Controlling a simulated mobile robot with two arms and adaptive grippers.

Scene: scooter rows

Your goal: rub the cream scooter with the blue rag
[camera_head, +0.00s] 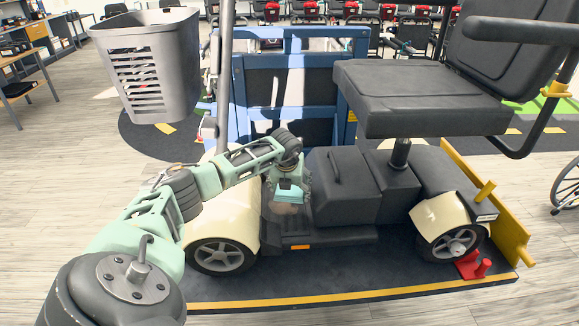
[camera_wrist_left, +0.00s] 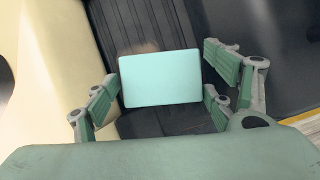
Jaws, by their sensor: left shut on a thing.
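The cream scooter has cream fenders, a black seat, a dark footwell and a grey front basket. Its front fender (camera_head: 228,222) is at the left of the head view, its rear fender (camera_head: 442,213) at the right. My left gripper (camera_head: 288,198) is over the footwell, just right of the front fender. It is shut on the pale blue rag (camera_wrist_left: 161,78), which looks like a flat rectangle between the fingers. Cream bodywork (camera_wrist_left: 55,60) shows at the left of the wrist view. I cannot tell whether the rag touches the scooter. My right gripper is out of view.
The basket (camera_head: 150,65) and the seat (camera_head: 420,98) stand high on either side of my left arm. A blue frame (camera_head: 290,85) is behind the scooter. A red chock (camera_head: 472,265) is by the rear wheel. A wheelchair wheel (camera_head: 568,185) shows far right. Open floor is left.

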